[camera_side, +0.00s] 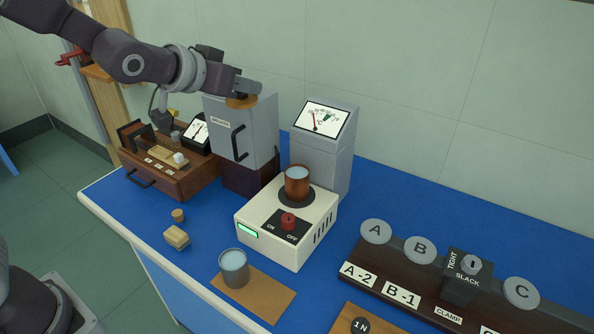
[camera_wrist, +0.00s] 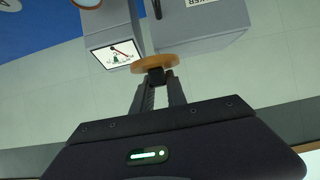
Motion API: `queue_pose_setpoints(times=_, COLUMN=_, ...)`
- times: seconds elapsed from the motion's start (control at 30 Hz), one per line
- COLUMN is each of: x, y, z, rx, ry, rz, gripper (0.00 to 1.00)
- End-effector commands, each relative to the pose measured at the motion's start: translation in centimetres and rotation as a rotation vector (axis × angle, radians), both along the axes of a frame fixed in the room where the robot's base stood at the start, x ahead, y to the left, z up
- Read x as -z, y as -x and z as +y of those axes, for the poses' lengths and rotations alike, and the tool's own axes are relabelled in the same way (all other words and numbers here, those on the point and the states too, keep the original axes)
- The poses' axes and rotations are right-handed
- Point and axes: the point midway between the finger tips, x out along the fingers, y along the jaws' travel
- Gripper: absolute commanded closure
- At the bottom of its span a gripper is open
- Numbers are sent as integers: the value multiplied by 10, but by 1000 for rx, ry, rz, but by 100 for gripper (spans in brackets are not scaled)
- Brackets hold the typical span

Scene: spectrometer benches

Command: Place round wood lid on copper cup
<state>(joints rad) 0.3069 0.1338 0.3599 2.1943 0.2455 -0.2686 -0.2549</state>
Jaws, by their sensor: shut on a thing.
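A round wood lid (camera_side: 241,102) is held in my gripper (camera_side: 246,93), high above the bench in front of the upper part of a grey cabinet. In the wrist view the lid (camera_wrist: 150,63) shows edge-on between the fingertips (camera_wrist: 157,78), which are shut on its dark knob. The copper cup (camera_side: 297,189) stands upright and uncovered on a white hotplate, with pale liquid inside. It is below and to the right of the lid in the side view. In the wrist view a round rim at the top left edge, cut off, is probably this cup.
The grey cabinet (camera_side: 239,132) and a meter box (camera_side: 325,147) stand behind the white hotplate (camera_side: 262,235). A grey cup (camera_side: 234,271) on a board (camera_side: 268,292), a cork (camera_side: 178,214) and a wooden block (camera_side: 176,237) are in front. A clamp rail (camera_side: 342,258) is at right.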

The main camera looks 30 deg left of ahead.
Motion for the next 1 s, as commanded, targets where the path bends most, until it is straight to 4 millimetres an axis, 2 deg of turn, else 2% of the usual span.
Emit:
queue_pose_setpoints(times=0.27, x=14, y=-20, z=-38, rx=135, ry=0, rz=-3, gripper=100)
queue_pose_setpoints(times=0.5, x=37, y=-33, z=-85, rx=325, ry=4, rz=-6, gripper=100)
queue_pose_setpoints(times=0.6, x=45, y=-36, z=-99, rx=383, ry=5, rz=-6, gripper=100)
queue_pose_setpoints(times=0.7, x=66, y=-35, z=-106, rx=406, ry=7, rz=0, gripper=100)
queue_pose_setpoints(times=0.8, x=91, y=-35, z=-106, rx=407, ry=6, rz=-1, gripper=100)
queue_pose_setpoints(times=1.0, x=127, y=-35, z=-105, rx=403, ry=3, rz=-2, gripper=100)
